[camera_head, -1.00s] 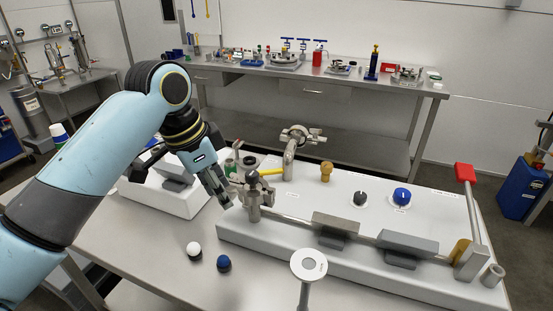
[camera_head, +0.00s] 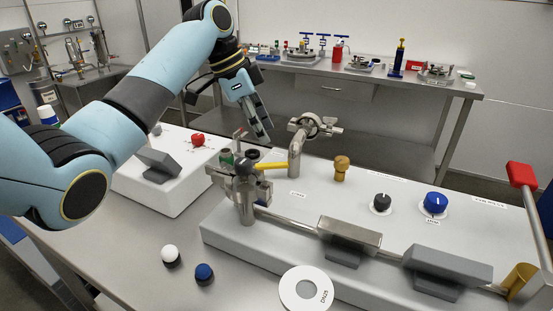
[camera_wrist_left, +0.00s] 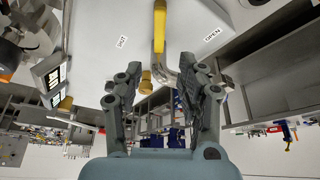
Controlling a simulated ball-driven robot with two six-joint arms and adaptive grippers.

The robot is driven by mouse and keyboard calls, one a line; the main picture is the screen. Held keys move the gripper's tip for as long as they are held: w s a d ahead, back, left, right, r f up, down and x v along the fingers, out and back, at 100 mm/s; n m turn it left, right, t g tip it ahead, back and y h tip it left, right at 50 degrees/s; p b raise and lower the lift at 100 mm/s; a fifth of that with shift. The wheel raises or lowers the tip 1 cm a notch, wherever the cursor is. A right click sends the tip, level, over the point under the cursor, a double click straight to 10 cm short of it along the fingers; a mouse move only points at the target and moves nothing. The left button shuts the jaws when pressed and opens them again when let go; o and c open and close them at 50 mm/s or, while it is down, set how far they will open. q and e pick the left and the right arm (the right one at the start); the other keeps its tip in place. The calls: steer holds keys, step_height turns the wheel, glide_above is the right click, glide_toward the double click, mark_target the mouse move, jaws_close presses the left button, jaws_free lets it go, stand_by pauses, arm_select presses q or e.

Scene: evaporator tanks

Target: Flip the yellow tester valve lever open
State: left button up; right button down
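The yellow tester valve lever (camera_head: 271,166) sticks out to the right from the top of a metal valve (camera_head: 246,200) on the white panel. In the left wrist view the yellow lever (camera_wrist_left: 160,28) lies between a SHUT label (camera_wrist_left: 121,42) and an OPEN label (camera_wrist_left: 212,34), just beyond the fingertips. My left gripper (camera_head: 263,130) is above and behind the lever in the head view, fingers pointing down. The left wrist view shows the gripper (camera_wrist_left: 160,68) open, with nothing held and no contact visible. My right gripper is not in view.
A metal pipe fitting (camera_head: 297,146) stands close right of the left gripper. A brown knob (camera_head: 341,168), black dial (camera_head: 382,202) and blue dial (camera_head: 435,202) sit further right. A white box with a red knob (camera_head: 198,140) stands left.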

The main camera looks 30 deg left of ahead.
mark_target(278, 163)
arm_select(q)
steer(key=x, duration=0.8)
steer(key=shift+s, duration=0.1)
jaws_close()
